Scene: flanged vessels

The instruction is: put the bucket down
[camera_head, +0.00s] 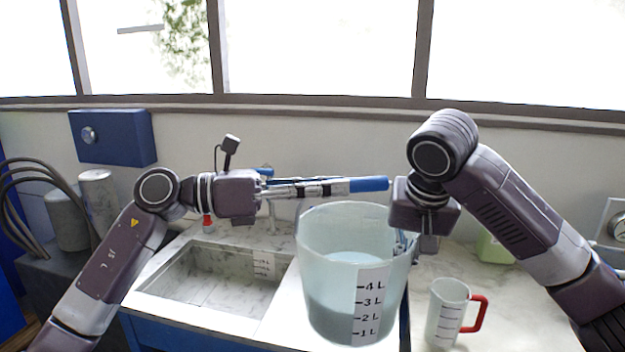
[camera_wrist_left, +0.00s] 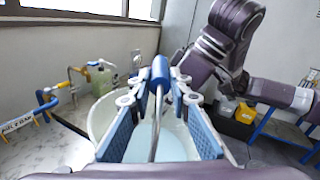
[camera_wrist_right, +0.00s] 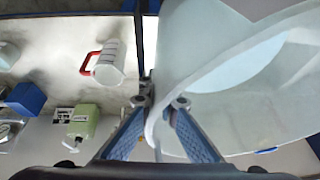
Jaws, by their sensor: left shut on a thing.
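The bucket (camera_head: 325,255) is large and translucent, with a scale marked in litres and liquid inside. It is upright in front of the counter; whether its base touches anything cannot be seen. Its bail has a blue grip (camera_head: 369,184), also seen in the left wrist view (camera_wrist_left: 160,72). My left gripper (camera_head: 340,188) is shut on the bail, above the rim; the thin wire runs between its fingers (camera_wrist_left: 158,95). My right gripper (camera_wrist_right: 160,102) is at the bucket's right rim (camera_wrist_right: 190,88), which passes between its fingertips. Whether it grips the rim is unclear.
A sink (camera_head: 215,280) is set in the marble counter left of the bucket. A measuring jug (camera_head: 446,315) with a red handle stands close to its right. A green container (camera_head: 495,248) stands behind the jug. A blue box (camera_head: 112,137) is on the wall.

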